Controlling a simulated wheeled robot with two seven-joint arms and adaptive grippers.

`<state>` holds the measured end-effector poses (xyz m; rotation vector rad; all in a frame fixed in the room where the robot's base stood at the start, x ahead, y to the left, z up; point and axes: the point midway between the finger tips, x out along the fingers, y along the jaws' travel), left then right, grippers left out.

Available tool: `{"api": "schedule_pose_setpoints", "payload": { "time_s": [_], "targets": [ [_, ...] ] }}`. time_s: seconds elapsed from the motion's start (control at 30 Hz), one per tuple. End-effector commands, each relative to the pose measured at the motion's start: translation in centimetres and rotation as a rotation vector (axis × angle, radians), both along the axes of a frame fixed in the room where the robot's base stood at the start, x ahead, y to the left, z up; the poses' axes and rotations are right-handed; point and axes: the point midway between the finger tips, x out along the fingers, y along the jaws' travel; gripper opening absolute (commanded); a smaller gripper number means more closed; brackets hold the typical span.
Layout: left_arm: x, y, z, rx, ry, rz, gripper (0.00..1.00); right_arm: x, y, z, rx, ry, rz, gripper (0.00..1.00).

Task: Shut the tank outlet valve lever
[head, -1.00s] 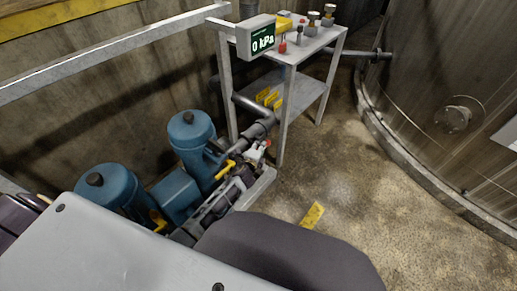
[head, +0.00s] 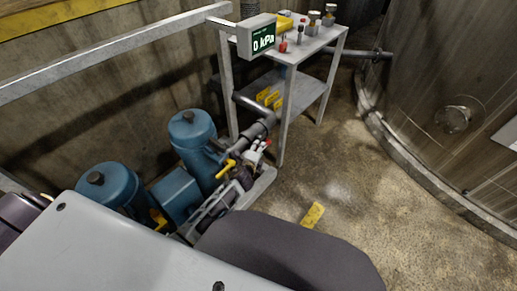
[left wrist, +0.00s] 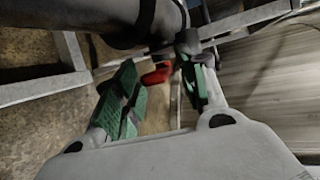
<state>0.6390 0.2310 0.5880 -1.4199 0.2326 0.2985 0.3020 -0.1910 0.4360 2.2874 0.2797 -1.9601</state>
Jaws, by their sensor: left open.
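A red lever handle (left wrist: 156,75) shows in the left wrist view, close to a thick dark pipe (left wrist: 110,20). My left gripper (left wrist: 160,62) is open, with its green-padded fingers either side of the red handle in the picture. I cannot tell whether a finger touches the handle. In the head view a small red part (head: 268,143) shows by the pipe at the pump unit's far end; pale and dark parts crowd around it, so my gripper is hard to make out there. My right gripper is not in view.
A blue pump unit (head: 191,131) stands by the wall, left of a metal table (head: 308,44). A display (head: 257,38) reads 0 kPa. The big tank (head: 440,80) is at right. A yellow piece (head: 312,214) lies on otherwise open floor.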

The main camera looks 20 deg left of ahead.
Motion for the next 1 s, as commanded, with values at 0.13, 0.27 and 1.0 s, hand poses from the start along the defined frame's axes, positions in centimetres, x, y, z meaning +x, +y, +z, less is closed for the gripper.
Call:
{"api": "schedule_pose_setpoints", "payload": {
  "time_s": [0.13,0.27,1.0],
  "targets": [
    [-1.2,-0.1,0.3,0.001,0.001,-0.001,0.41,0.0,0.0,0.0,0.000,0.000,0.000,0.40],
    [-2.1,-0.2,0.7,0.001,0.001,-0.001,0.41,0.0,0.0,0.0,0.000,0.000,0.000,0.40],
    [-5.6,-0.5,2.0,0.000,-0.001,-0.002,0.41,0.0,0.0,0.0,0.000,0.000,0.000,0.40]
  ]
}}
